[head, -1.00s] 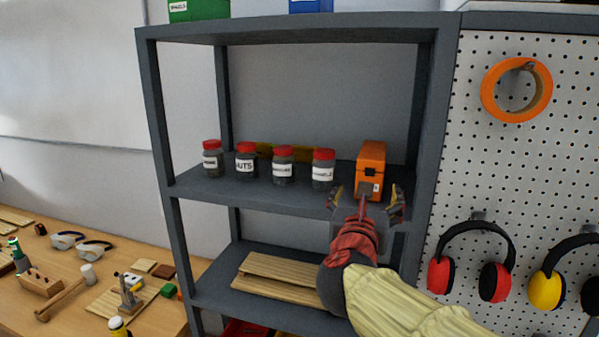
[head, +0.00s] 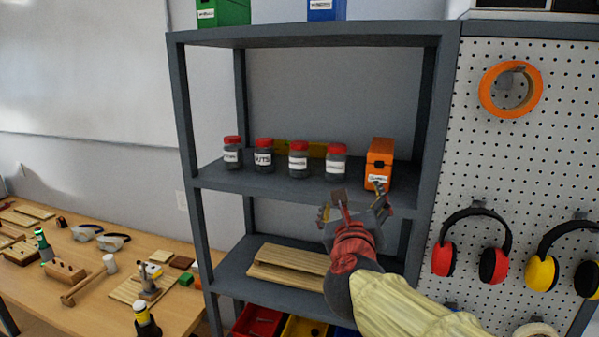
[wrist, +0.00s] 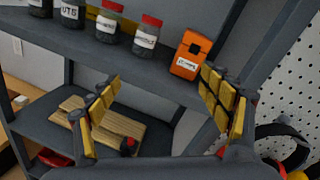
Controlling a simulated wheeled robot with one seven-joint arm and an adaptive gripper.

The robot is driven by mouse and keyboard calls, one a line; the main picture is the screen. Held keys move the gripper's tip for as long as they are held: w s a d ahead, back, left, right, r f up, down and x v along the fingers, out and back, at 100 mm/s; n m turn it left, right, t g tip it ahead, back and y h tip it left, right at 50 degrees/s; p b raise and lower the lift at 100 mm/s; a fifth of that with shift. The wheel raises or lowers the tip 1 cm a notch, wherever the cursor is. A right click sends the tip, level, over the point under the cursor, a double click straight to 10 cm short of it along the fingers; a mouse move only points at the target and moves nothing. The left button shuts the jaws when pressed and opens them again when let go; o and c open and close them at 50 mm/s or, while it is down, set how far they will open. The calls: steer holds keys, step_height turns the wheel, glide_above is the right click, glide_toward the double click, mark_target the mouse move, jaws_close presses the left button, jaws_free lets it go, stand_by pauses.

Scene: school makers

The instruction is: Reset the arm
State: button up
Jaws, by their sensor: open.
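My gripper (head: 352,212) is open and empty in the head view. It is in front of the shelf unit, just below and to the left of the orange box. In the wrist view my gripper (wrist: 160,108) shows its two yellow-padded fingers spread apart with nothing between them. The orange box (head: 379,160) stands upright at the right end of the middle shelf (head: 215,178). It also shows in the wrist view (wrist: 191,52), beyond the fingers and apart from them.
Several red-lidded jars (head: 298,160) stand left of the orange box. Wooden boards (head: 290,268) lie on the lower shelf. A pegboard (head: 480,120) with orange tape (head: 490,102) and earmuffs (head: 447,262) is at right. A cluttered workbench (head: 60,300) is at left.

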steer(key=s+a+f+n+g+y, duration=0.25)
steer(key=a+f+n+y, duration=0.35)
steer(key=a+n, duration=0.5)
steer(key=s+f+n+g+y, duration=0.2)
steer(key=s+f+n+g, duration=0.3)
steer(key=s+f+n, duration=0.7)
steer(key=s+d+f+n+g+h, duration=0.2)
steer(key=s+d+f+n+g, duration=0.3)
steer(key=s+d+n, duration=0.45)
steer(key=s+d+f+h, duration=0.1)
steer(key=s+d+h, duration=0.2)
steer(key=s+d, duration=0.3)
steer(key=d+t, duration=0.1)
steer(key=d, duration=0.2)
steer(key=shift+s+d+f+n, duration=0.25)
steer(key=shift+f+n, duration=0.05)
steer(key=shift+n, duration=0.05)
